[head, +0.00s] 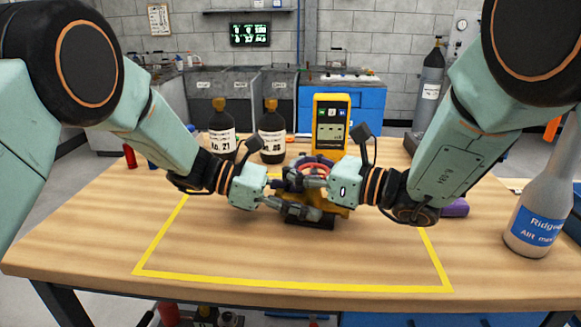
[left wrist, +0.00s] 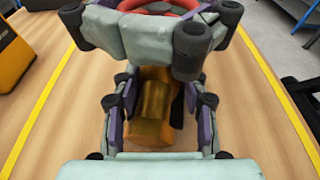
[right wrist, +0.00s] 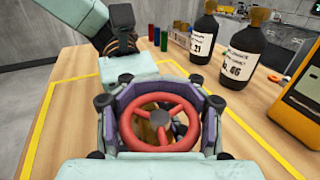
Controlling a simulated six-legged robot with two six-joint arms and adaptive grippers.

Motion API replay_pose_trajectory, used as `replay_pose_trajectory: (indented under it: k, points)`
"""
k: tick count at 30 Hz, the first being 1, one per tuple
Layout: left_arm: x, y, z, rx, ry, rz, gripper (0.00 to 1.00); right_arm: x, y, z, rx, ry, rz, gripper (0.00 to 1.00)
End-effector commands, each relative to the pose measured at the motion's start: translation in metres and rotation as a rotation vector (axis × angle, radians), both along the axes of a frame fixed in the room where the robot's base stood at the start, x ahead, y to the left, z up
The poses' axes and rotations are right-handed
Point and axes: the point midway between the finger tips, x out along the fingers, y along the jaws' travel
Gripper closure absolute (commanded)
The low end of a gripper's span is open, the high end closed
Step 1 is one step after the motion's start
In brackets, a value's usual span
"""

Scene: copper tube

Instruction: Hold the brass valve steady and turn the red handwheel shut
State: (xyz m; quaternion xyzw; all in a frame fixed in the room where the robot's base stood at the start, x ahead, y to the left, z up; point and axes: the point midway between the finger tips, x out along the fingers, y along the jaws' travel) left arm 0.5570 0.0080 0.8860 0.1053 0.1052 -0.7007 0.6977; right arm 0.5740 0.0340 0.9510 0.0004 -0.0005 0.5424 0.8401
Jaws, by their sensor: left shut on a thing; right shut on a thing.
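The brass valve (head: 337,211) stands inside the yellow-taped area at the middle of the table, partly hidden by my grippers. Its red handwheel (head: 315,167) sits on top and shows whole in the right wrist view (right wrist: 160,122). My left gripper (head: 300,210) is the lower one and is shut on the valve body, which lies between its fingers in the left wrist view (left wrist: 154,108). My right gripper (head: 305,182) is just above it, shut on the handwheel, with its fingers on both sides of the rim.
Two dark bottles (head: 222,131) (head: 272,132) and a yellow meter (head: 331,126) stand behind the valve. A grey bottle with a blue label (head: 535,215) stands at the right. A purple object (head: 455,208) lies near my right arm. The taped area's front (head: 290,262) is clear.

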Motion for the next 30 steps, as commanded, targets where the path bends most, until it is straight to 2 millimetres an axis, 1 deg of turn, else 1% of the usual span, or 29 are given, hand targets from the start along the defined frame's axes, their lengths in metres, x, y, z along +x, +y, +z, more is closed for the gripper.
replay_pose_trajectory:
  k: [9,22,23,30]
  points:
    - [0.0005,-0.0002,-0.0014,0.003,0.0,0.002,0.74,0.0015,-0.0016,-0.0013,-0.002,0.003,-0.081,0.96]
    - [0.0011,0.0001,-0.0016,0.004,-0.001,0.005,0.74,0.0015,-0.002,-0.0019,-0.003,0.004,-0.087,0.96]
    - [0.0012,0.0001,-0.0016,0.004,-0.001,0.005,0.74,0.0014,-0.002,-0.0019,-0.003,0.004,-0.087,0.63]
    - [0.0011,0.0,-0.001,0.003,-0.001,0.004,0.74,0.0019,-0.0019,-0.0014,-0.002,0.002,-0.087,0.42]
